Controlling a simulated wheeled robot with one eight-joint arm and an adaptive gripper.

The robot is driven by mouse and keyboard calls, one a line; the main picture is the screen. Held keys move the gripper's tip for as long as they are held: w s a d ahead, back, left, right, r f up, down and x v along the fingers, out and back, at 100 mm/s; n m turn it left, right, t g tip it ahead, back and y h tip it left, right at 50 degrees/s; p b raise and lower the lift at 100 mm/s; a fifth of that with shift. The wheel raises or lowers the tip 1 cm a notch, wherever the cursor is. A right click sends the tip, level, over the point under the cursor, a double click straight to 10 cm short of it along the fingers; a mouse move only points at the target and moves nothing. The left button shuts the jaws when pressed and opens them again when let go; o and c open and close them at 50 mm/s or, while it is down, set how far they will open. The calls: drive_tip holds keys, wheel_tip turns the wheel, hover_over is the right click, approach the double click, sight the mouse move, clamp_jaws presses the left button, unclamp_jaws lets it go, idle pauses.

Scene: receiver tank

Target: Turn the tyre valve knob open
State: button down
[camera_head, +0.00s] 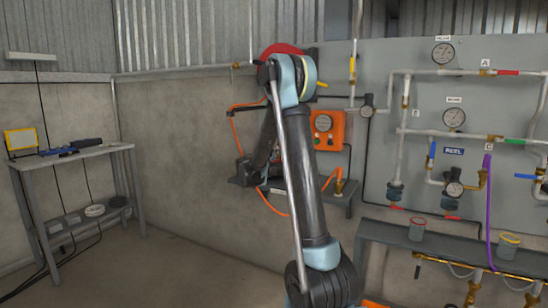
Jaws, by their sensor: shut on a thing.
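My arm rises from the bottom centre, bends at a high elbow and drops again toward a wall shelf (345,210). My gripper (272,170) is low at the far end, partly behind my own upper arm. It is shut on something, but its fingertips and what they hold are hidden. I cannot make out the tyre valve knob; that spot beside the shelf is covered by my arm. An orange box with a round gauge (325,130) stands just right of my arm. An orange hose (233,130) loops down the wall left of my arm.
A grey panel (385,150) with gauges, pipes and coloured valves fills the right. Below it is a shelf with two cups (417,229) (508,246). A metal table (75,155) with tools stands at the left. The floor between is clear.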

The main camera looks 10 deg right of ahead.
drive_tip(key=n, duration=0.6)
drive_tip(key=shift+a+n, duration=0.15)
drive_tip(key=shift+n, duration=0.25)
drive_tip(key=n, duration=0.6)
drive_tip(key=shift+f+n+t+y, duration=0.1)
drive_tip(key=shift+n+t+y, duration=0.2)
drive_tip(key=shift+y, duration=0.1)
drive_tip(key=n, duration=0.6)
drive_tip(key=shift+n, duration=0.3)
drive_tip(key=n, duration=0.5)
drive_tip(key=c, duration=1.3)
unclamp_jaws()
drive_tip(key=shift+c, duration=0.2)
drive_tip(key=v, duration=1.1)
drive_tip(key=shift+s, duration=0.45)
